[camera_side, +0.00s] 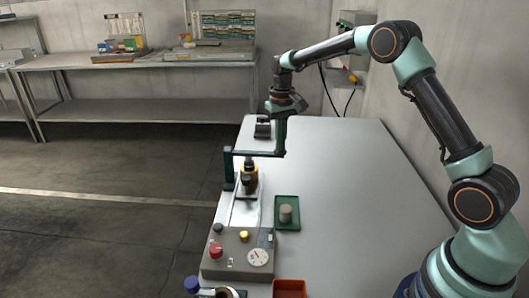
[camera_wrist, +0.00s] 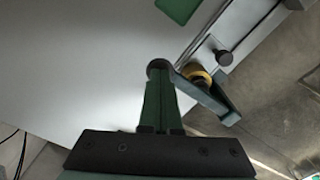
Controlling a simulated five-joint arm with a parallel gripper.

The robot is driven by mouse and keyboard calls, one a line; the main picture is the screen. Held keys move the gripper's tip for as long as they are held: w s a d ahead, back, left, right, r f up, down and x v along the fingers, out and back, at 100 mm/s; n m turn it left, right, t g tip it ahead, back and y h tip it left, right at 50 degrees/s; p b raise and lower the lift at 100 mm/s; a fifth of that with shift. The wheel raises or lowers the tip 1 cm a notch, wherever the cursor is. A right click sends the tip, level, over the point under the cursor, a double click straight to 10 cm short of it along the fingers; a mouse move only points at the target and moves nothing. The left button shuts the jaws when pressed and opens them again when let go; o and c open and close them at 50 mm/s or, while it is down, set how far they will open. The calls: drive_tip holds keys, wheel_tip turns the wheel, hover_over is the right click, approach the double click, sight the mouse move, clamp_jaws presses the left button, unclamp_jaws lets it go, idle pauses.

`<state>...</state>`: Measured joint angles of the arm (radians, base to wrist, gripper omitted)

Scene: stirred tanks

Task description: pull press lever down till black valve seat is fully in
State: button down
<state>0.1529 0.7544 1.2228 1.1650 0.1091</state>
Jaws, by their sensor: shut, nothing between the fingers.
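The press has a dark green post (camera_side: 229,170) and a lever (camera_side: 257,153) that runs roughly level to the right from its top. Under the lever a black part (camera_side: 249,164), likely the valve seat, stands at the top of a yellow body (camera_side: 250,181). How deep it sits I cannot tell. My gripper (camera_side: 281,149) points down, shut and empty, with its fingertips at the lever's free right end. In the wrist view my gripper (camera_wrist: 158,82) meets the round end of the lever (camera_wrist: 207,96), which partly covers the yellow ring (camera_wrist: 197,75). Exact contact is unclear.
A grey control box (camera_side: 238,262) with a dial and knobs stands in front of the press. A green tray (camera_side: 280,223) with a grey-brown cylinder (camera_side: 286,213) lies beside it, and an orange bin (camera_side: 289,289) nearer. The table's right side (camera_side: 345,190) is clear.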

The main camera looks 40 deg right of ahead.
sight(281, 153)
drive_tip(key=shift+s+f, duration=0.15)
drive_tip(key=shift+f, duration=1.95)
drive_tip(key=shift+r, duration=0.1)
drive_tip(key=shift+r, duration=2.6)
drive_tip(key=shift+r, duration=0.1)
wheel_tip(281, 153, up, 7)
drive_tip(key=shift+r, duration=0.15)
drive_tip(key=shift+r, duration=0.1)
